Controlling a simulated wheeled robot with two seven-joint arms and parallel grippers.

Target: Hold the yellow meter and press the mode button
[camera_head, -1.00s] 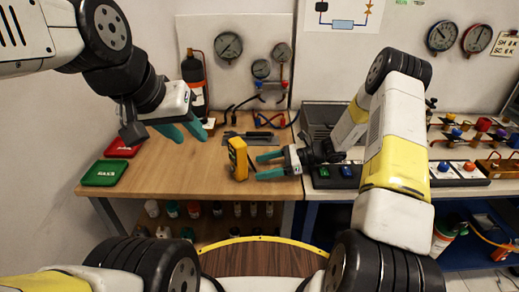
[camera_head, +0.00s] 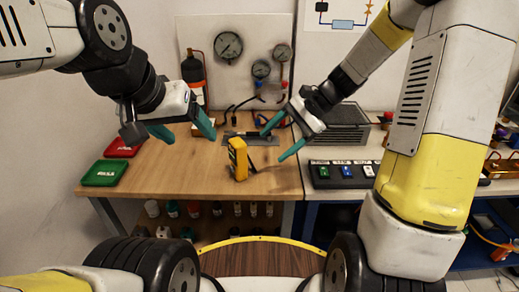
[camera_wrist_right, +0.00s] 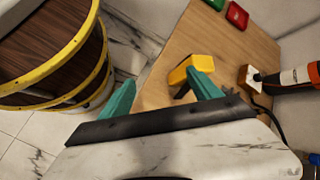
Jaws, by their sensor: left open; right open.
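A green tray (camera_head: 105,173) and a red tray (camera_head: 122,148) lie at the bench's left. Gauges (camera_head: 229,47) and hoses stand at the back. A black switch strip (camera_head: 340,174) lies to the right. The bench front between trays and meter is clear.

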